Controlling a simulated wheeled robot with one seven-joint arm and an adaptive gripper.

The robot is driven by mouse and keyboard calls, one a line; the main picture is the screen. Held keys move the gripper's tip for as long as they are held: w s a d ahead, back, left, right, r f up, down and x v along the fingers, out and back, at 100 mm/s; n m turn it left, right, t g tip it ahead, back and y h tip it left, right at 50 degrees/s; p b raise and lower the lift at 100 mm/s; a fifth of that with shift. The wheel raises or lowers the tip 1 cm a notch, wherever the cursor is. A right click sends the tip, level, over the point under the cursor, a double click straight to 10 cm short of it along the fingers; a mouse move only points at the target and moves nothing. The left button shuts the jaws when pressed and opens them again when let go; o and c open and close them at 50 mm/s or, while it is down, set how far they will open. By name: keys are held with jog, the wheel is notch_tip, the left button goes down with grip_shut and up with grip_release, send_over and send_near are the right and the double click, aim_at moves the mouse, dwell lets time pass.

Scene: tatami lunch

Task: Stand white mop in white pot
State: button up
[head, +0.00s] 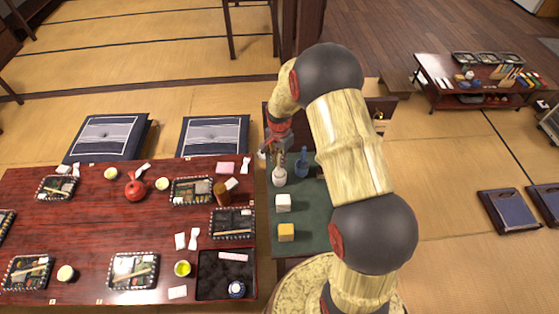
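A small white pot (279,178) stands on the green-topped side table, with brownish stick-like shapes rising at its mouth. I cannot tell whether these are in the pot or behind it. My gripper (268,151) is just above and left of the pot, at the table's left edge. It is small and partly hidden by my arm, so its fingers do not show clearly. A small pale bit shows at its tip; I cannot tell whether this is the white mop. No white mop can be clearly made out.
A blue pot (301,168) with a blue stick stands right of the white pot. The red lunch table (110,222), full of trays and cups, adjoins on the left.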

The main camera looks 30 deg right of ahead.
jog(key=o, duration=0.5)
notch_tip(320, 180, up, 12)
dwell(0.6)
dwell(0.9)
